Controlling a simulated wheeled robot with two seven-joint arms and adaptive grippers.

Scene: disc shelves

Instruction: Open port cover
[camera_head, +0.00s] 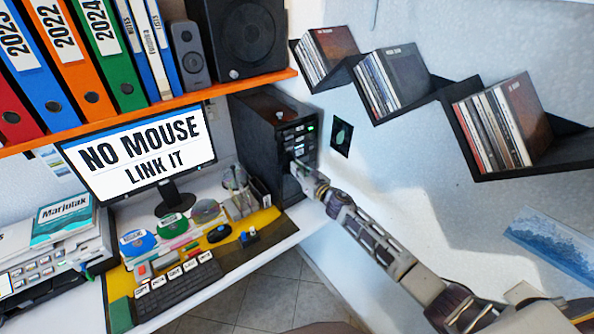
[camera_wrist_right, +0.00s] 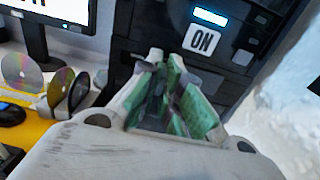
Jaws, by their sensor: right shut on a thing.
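The black computer tower (camera_head: 262,130) stands at the right end of the desk, and its front panel carries several slots and lit spots. My right gripper (camera_head: 300,168) is at the lower part of this front, its arm coming in from the lower right. In the right wrist view the gripper (camera_wrist_right: 170,90) has green finger pads close together, just below a white "ON" button (camera_wrist_right: 204,42) and a lit bar on the tower (camera_wrist_right: 130,25). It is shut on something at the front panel. The port cover itself is hidden by the fingers. My left gripper is not in view.
The monitor (camera_head: 150,150) reads "NO MOUSE LINK IT". A black mouse (camera_head: 219,233), discs and a keyboard (camera_head: 178,290) lie on the desk. A zigzag disc shelf (camera_head: 440,95) hangs on the right wall. Binders (camera_head: 60,60) and a speaker (camera_head: 238,35) stand on the orange shelf above.

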